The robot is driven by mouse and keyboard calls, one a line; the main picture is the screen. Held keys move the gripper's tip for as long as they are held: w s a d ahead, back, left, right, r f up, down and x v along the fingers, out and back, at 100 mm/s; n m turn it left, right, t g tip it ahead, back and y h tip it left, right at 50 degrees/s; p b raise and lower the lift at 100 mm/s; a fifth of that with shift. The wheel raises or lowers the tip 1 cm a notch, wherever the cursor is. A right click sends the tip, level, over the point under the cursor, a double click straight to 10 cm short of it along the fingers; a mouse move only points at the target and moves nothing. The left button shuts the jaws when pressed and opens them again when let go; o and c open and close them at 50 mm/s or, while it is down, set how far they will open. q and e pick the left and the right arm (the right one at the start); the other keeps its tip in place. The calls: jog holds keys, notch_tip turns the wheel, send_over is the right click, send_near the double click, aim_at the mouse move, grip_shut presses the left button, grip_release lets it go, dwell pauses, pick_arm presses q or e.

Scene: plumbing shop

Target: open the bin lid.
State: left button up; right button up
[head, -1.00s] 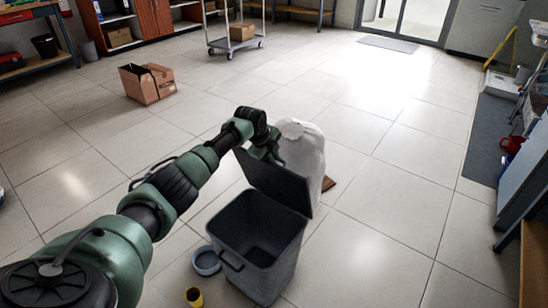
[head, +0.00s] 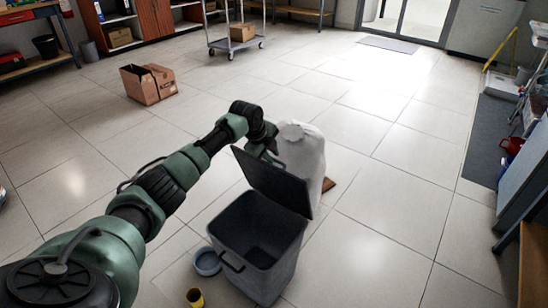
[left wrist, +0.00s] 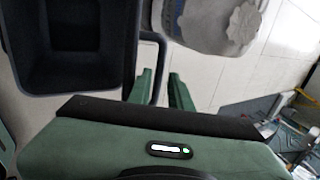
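The dark grey bin (head: 262,260) stands on the tiled floor with its top uncovered. Its lid (head: 272,182) is raised and leans over the back of the opening. My left gripper (head: 270,150) is at the lid's upper edge, on the far side, and its fingertips are partly hidden in the head view. In the left wrist view the two green fingers (left wrist: 160,90) are apart, with a dark loop-shaped bar (left wrist: 156,68) passing between them. A dark hollow shape with a rim (left wrist: 65,88) fills the upper left there. My right gripper is not in view.
A white sack-like container (head: 304,152) stands close behind the bin; it also shows in the left wrist view (left wrist: 215,25). A blue-grey bowl (head: 207,262) and a yellow cup (head: 195,298) are left of the bin.

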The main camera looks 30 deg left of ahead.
pick_arm(q)
jog(key=v, duration=0.4)
jog(key=shift+s+r+p, duration=0.1)
jog(key=shift+p, duration=0.2)
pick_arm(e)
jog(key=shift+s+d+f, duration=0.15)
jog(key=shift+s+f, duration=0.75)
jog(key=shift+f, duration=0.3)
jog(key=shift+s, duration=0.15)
